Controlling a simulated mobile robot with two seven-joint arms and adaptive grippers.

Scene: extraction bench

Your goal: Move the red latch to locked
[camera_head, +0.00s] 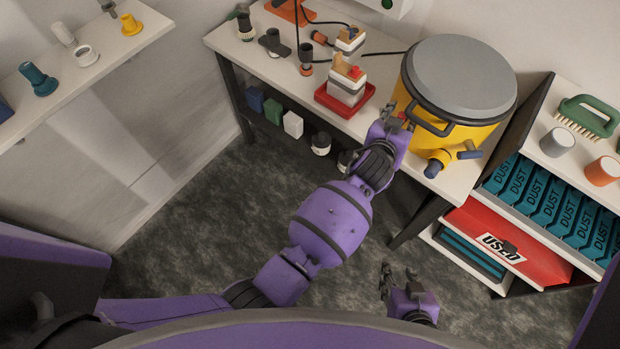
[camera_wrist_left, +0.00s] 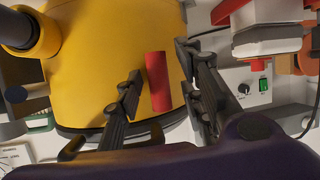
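The red latch (camera_wrist_left: 158,82) is a short red bar in front of the yellow drum in the left wrist view. The yellow drum (camera_head: 425,125) with a grey lid (camera_head: 460,75) stands on the bench in the head view; its wall also fills the left wrist view (camera_wrist_left: 100,60). My left gripper (camera_head: 394,118) is at the drum's near left side and mostly hides the latch there. In the wrist view the left fingers (camera_wrist_left: 160,68) are apart, one on each side of the latch, with gaps showing. My right gripper (camera_head: 398,279) is low over the floor, empty, its fingers apart.
A red tray (camera_head: 325,98) with a white and grey device stands left of the drum. A blue-ended pipe fitting (camera_head: 434,168) juts from the drum's front. Shelves with teal dust boxes (camera_head: 548,200) stand at right. The floor in front is clear.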

